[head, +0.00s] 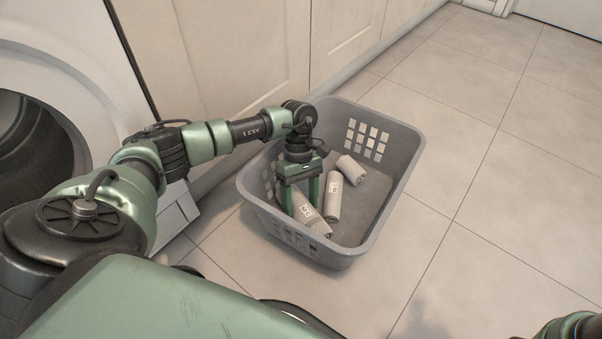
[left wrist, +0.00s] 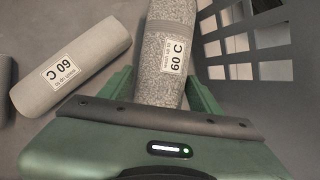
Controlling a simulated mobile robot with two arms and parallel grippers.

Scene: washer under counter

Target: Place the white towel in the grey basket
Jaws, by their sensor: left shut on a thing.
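The grey basket (head: 405,160) stands on the floor with several pale rolled towels in it. My left gripper (head: 300,201) reaches down inside its left part and is shut on a pale rolled towel (head: 309,214). In the left wrist view this towel (left wrist: 168,50) looks speckled, has a "60 C" label and sits between the green fingers. A second labelled roll (head: 333,196) lies close beside it; it also shows in the left wrist view (left wrist: 70,65). A third roll (head: 351,169) lies farther back. Whether the held towel touches the basket floor is unclear. My right gripper is not visible.
The basket's slotted wall (left wrist: 245,45) is close to the right of the held towel. A washer (head: 60,60) with an open round drum stands at left, beside cream cabinets (head: 240,50). The tiled floor (head: 480,200) right of the basket is clear.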

